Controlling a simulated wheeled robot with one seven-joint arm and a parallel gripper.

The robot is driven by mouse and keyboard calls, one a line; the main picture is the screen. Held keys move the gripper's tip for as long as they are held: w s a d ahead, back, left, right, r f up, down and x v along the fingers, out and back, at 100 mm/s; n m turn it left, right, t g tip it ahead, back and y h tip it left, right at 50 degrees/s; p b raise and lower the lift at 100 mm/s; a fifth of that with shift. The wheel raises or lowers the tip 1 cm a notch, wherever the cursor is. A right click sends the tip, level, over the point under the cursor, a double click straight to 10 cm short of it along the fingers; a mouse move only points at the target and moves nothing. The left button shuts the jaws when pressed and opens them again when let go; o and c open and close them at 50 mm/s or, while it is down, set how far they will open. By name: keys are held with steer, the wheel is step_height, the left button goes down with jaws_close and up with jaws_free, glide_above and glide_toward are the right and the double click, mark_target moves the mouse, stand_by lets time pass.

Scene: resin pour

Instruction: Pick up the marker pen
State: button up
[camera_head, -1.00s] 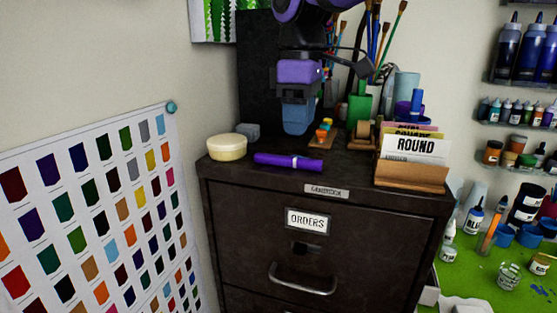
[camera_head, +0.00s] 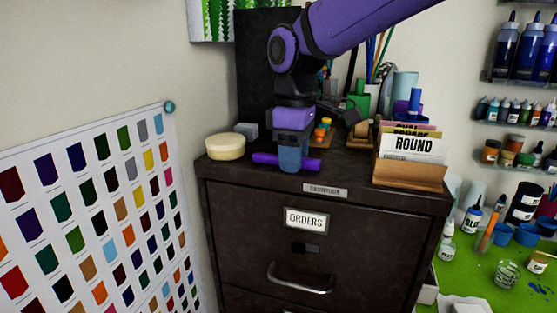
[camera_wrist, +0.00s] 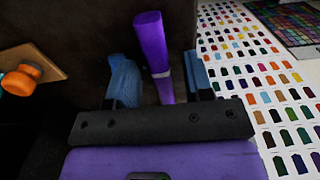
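The purple marker pen (camera_head: 266,158) lies on top of the dark filing cabinet, near its front edge. My gripper (camera_head: 291,166) is lowered over the middle of the pen and hides that part in the head view. In the wrist view, the pen (camera_wrist: 154,45) shows between the two blue fingers of my gripper (camera_wrist: 161,82). The fingers stand apart, with a visible gap on each side of the pen. The gripper is open.
A cream round tub (camera_head: 225,146) and a grey block (camera_head: 247,130) stand left of my gripper. A wooden card holder (camera_head: 410,175) is at the right. A small board with orange pieces (camera_head: 321,133) lies behind. The cabinet's front edge is close.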

jaws_close()
steer(key=shift+r, duration=0.15)
